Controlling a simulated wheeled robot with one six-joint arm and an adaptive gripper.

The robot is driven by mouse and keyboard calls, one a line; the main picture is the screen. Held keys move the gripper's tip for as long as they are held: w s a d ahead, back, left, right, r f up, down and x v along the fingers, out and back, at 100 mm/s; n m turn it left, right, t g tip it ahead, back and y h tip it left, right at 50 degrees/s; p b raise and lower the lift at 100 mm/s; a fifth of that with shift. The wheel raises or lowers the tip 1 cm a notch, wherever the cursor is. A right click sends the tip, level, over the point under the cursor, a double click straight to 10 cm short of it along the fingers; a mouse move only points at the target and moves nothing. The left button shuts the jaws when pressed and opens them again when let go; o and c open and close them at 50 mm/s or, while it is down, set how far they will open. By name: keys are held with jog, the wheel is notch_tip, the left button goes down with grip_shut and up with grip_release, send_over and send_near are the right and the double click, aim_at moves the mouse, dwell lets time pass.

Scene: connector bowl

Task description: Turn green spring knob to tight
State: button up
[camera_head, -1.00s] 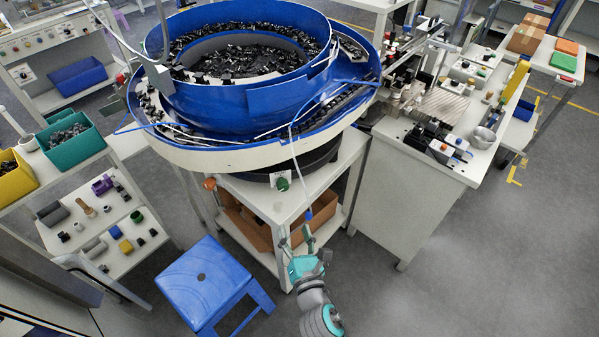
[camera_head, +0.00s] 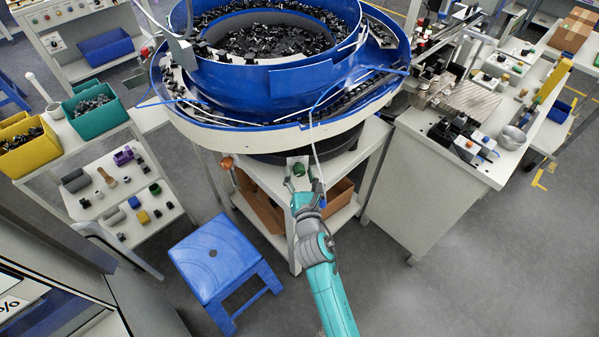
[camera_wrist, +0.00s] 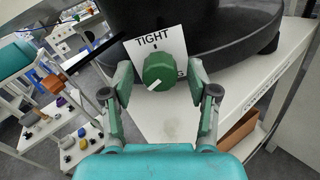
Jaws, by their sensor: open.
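The green spring knob (camera_wrist: 158,74) sits on a white plate (camera_wrist: 151,42) marked "TIGHT" at the top, with more lettering partly hidden behind the knob at lower right. A pale pointer mark on the knob faces down and left, away from the word. In the head view the knob (camera_head: 299,169) is small, at the front of the bowl's stand. My gripper (camera_wrist: 159,92) is open, with one finger to the left and one to the right of the knob. I cannot tell whether either finger touches it. In the head view my gripper (camera_head: 306,196) is just below the knob.
The blue vibrating bowl (camera_head: 310,83) overhangs the white stand (camera_head: 345,165). An orange knob (camera_head: 227,162) is on the stand's left. A blue stool (camera_head: 213,254) stands at lower left. A thin air hose (camera_head: 312,135) hangs beside my gripper. Floor at right is clear.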

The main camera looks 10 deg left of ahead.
jog(key=shift+w+a, duration=0.1)
jog(key=shift+w, duration=0.2)
grip_shut()
